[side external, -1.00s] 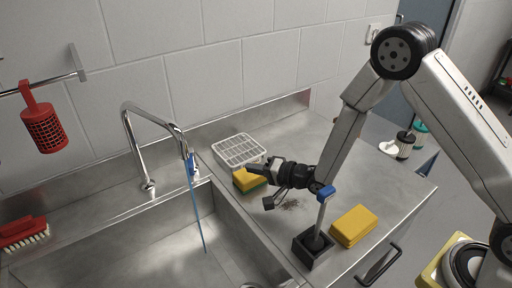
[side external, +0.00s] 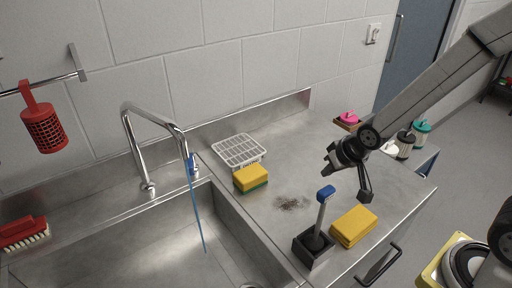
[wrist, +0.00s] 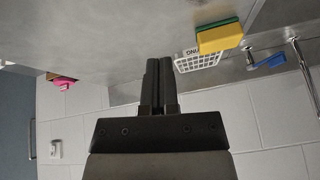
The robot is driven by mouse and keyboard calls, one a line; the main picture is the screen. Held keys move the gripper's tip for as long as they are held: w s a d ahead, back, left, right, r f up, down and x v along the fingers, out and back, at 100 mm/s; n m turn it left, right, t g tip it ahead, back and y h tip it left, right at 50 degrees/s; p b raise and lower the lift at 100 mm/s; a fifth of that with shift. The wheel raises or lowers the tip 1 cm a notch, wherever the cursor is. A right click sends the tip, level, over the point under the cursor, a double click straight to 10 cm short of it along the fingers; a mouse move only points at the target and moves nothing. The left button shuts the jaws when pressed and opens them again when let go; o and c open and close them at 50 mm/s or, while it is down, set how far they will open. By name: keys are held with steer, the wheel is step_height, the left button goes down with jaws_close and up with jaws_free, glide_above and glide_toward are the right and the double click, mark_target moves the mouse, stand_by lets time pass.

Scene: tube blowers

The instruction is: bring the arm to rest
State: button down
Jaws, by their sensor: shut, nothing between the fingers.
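My gripper (side external: 330,163) is above the right part of the steel counter (side external: 293,157), clear of everything on it. In the wrist view the two fingers of my gripper (wrist: 158,70) lie side by side, shut and empty. A yellow and green sponge (side external: 251,179) lies on the counter beside the sink, left of my gripper; it also shows in the wrist view (wrist: 219,37). A blue-topped tool (side external: 322,210) stands upright in a dark square holder (side external: 313,250), below and in front of my gripper.
A white wire rack (side external: 239,150) stands behind the sponge. A tap (side external: 130,140) rises over the sink (side external: 150,245).

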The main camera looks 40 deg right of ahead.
steer(key=s+d+r+n+g, duration=0.1)
steer(key=s+n+g, duration=0.1)
steer(key=s, duration=0.5)
steer(key=shift+s+g, duration=0.4)
steer(key=shift+g, duration=0.1)
